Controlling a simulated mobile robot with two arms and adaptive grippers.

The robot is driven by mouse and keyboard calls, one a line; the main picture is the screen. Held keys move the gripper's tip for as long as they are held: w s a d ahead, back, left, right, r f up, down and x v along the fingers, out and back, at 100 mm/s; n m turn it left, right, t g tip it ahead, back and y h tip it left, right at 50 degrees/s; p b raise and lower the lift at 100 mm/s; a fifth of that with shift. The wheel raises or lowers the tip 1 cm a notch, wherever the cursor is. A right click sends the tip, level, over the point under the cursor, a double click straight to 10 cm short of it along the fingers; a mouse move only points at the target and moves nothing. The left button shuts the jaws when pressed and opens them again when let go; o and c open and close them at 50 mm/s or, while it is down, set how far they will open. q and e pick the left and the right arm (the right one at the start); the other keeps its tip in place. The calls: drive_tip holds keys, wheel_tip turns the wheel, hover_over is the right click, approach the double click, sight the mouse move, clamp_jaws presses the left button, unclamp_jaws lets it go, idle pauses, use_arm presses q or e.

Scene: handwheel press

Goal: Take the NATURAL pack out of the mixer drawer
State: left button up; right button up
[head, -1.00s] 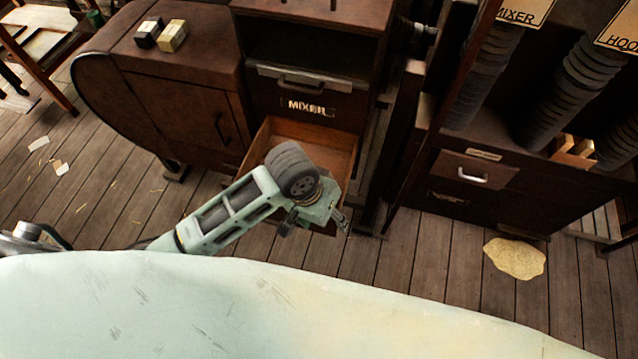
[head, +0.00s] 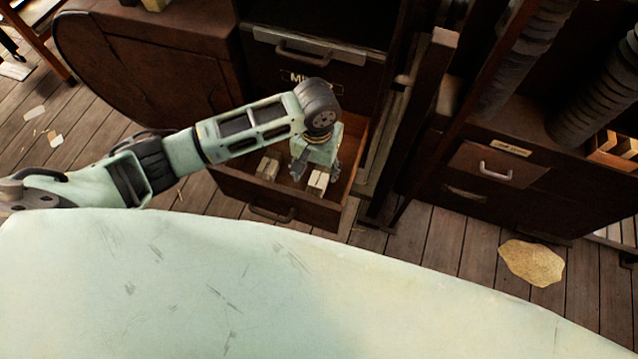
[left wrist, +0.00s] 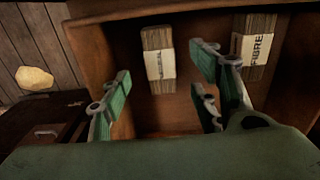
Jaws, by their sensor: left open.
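The mixer drawer (head: 270,212) is pulled open, its inside facing up in the head view. Two wrapped packs lie in it. One pack (head: 318,182) is at the right in the head view; in the left wrist view it is the left pack (left wrist: 158,62), with a pale band whose lettering I cannot read. The other pack (head: 268,166) bears the word FIBRE in the left wrist view (left wrist: 254,46). My left gripper (head: 314,174) is open and points down into the drawer, its fingers to either side of the unread pack and not closed on it. My right gripper is not in view.
The cabinet front with a closed upper drawer (head: 310,52) rises behind the open drawer. A dark upright post (head: 415,120) stands close at its right. Another cabinet with a small drawer (head: 495,172) is farther right. A tan patch (head: 531,263) lies on the plank floor.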

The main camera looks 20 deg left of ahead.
sight(318, 179)
use_arm(q)
drive_tip(key=f, duration=0.7)
drive_tip(key=shift+w+f, duration=0.2)
drive_tip(key=shift+w, duration=0.05)
drive_tip(key=c, duration=1.3)
